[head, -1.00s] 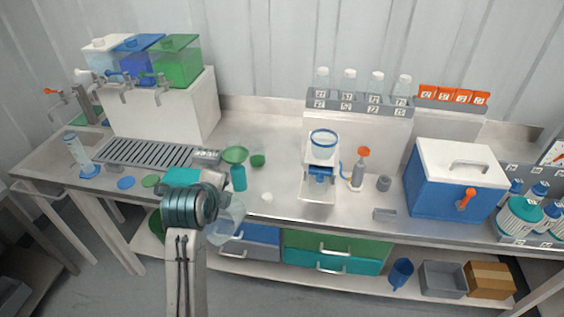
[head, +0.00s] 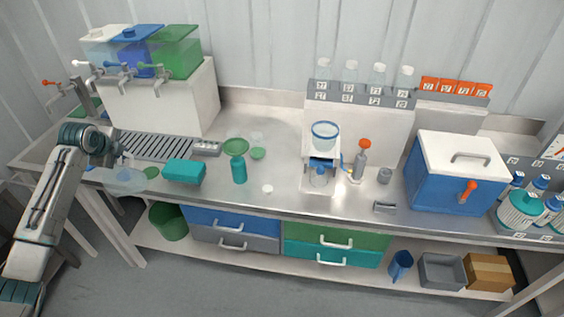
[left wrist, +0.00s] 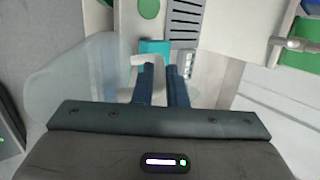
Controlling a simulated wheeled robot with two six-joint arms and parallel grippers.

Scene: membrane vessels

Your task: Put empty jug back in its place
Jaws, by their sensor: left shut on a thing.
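A clear, pale jug (head: 125,181) hangs at the bench's front left edge in the head view. My left gripper (head: 116,160) is shut on its handle. In the left wrist view the dark fingers (left wrist: 160,84) close at the white handle (left wrist: 139,76), and the see-through jug body (left wrist: 75,85) spreads to the left. The jug looks empty. It overlaps the front edge in the picture, so I cannot tell its exact height. My right gripper is out of view.
A drain grate (head: 155,146) lies behind the jug, below tapped tanks (head: 178,60). A green bin (head: 168,222) is on the lower shelf. The bench middle is mostly clear.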

